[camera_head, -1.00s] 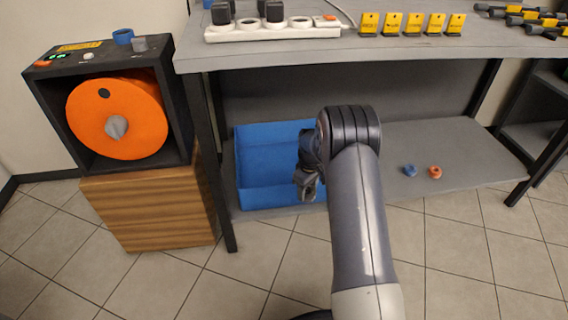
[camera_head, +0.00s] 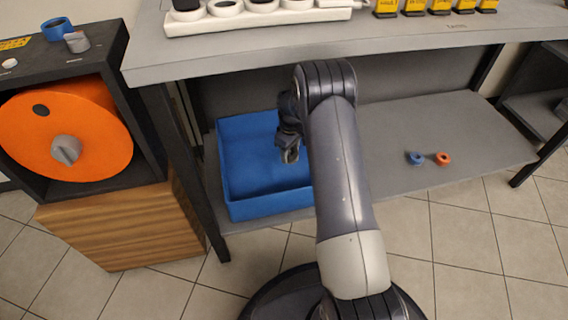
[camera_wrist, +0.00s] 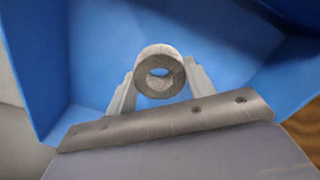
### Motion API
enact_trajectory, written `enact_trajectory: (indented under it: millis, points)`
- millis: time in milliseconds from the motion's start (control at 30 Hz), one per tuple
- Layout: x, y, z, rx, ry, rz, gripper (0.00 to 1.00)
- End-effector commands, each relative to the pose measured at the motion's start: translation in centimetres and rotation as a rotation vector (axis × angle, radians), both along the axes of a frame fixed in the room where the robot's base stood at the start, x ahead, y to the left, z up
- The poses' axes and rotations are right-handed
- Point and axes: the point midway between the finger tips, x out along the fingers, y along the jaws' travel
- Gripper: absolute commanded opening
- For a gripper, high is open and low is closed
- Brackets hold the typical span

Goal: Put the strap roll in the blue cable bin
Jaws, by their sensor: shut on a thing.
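The strap roll is a grey ring with a round hole, seen in the wrist view (camera_wrist: 159,72) between the fingers of my gripper (camera_wrist: 160,88). My gripper is shut on it. In the head view my gripper (camera_head: 289,150) hangs over the blue cable bin (camera_head: 262,209), partly hidden by my arm. The bin is an open blue box on the lower shelf, and its right side is hidden behind my arm. In the wrist view the bin's blue inside (camera_wrist: 225,45) fills the space behind the roll. The gap between roll and bin floor cannot be judged.
The tabletop (camera_head: 400,36) overhangs the bin, with a power strip (camera_head: 255,18) and yellow tags (camera_head: 412,8) on it. A blue ring (camera_head: 415,158) and an orange ring (camera_head: 442,159) lie on the lower shelf (camera_head: 395,185). A cabinet with an orange reel (camera_head: 95,140) stands at left.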

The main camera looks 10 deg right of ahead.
Motion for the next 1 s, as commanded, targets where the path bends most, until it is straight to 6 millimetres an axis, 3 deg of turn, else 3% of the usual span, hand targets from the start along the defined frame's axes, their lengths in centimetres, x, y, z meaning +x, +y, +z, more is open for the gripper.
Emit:
enact_trajectory:
  millis: [33, 100, 267, 500, 1000]
  points:
    - [0.0, 0.0, -1.5, 0.000, 0.001, 0.000, 0.25]
    - [0.0, 0.0, -2.6, 0.000, 0.003, 0.000, 0.25]
    - [0.0, 0.0, -3.9, 0.000, 0.000, 0.000, 0.25]
    - [0.0, 0.0, -7.8, 0.000, 0.000, 0.000, 0.25]
    - [0.0, 0.0, -8.6, 0.000, 0.000, 0.000, 0.25]
